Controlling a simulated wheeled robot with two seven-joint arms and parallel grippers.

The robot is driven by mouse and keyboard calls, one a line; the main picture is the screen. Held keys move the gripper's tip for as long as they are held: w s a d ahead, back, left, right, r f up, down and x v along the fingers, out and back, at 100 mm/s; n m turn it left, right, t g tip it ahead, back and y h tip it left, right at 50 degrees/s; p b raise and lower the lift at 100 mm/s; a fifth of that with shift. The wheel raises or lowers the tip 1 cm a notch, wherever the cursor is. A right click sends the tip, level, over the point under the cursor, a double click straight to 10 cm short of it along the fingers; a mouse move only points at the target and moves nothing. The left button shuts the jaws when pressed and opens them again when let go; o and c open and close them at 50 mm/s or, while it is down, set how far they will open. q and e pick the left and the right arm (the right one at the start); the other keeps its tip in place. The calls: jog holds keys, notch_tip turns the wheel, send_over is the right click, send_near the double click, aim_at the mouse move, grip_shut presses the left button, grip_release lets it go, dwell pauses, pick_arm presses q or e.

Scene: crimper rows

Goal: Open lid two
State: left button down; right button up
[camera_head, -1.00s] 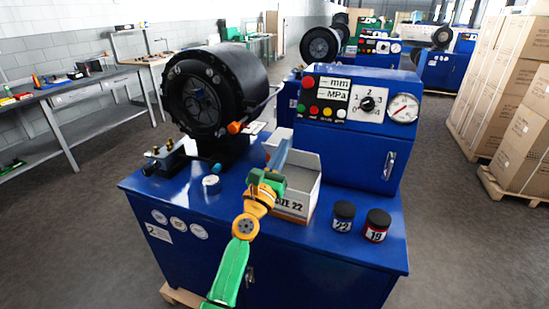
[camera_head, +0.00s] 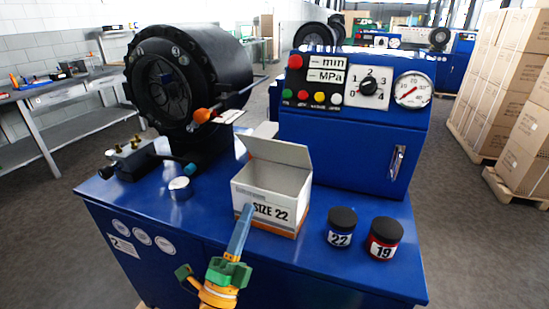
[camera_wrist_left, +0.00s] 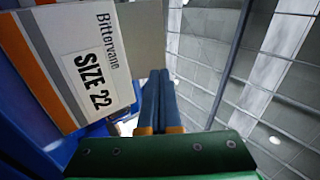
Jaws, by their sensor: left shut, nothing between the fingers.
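A white and grey carton marked SIZE 22 (camera_head: 246,190) stands on the blue machine's top. It has an orange strip along its bottom edge. Its top is open, with a grey flap (camera_head: 279,150) raised at its back; part of another flap (camera_head: 266,130) shows behind that. My left gripper (camera_head: 247,212) is shut and empty, its blue fingers in front of the carton's labelled face, over part of the label. In the left wrist view the carton (camera_wrist_left: 75,25) lies left of the shut fingers (camera_wrist_left: 160,76). I cannot tell whether they touch it. My right gripper is not in view.
Black-lidded jars marked 22 (camera_head: 341,240) and 19 (camera_head: 383,253) stand right of the carton. The black crimper head (camera_head: 190,80) and a small round tin (camera_head: 180,188) are to its left. The control cabinet (camera_head: 340,155) rises behind.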

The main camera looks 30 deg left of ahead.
aim_at(272, 142)
pick_arm(q)
jog(key=p+x, duration=0.2)
jog(key=x, duration=0.4)
jog(key=p+x, duration=0.3)
jog(key=x, duration=0.3)
jog(key=shift+r, duration=0.45)
jog(key=shift+w+a+r, duration=0.1)
jog(key=shift+w+r, duration=0.15)
jog(key=shift+w, duration=0.25)
jog(key=shift+p, duration=0.35)
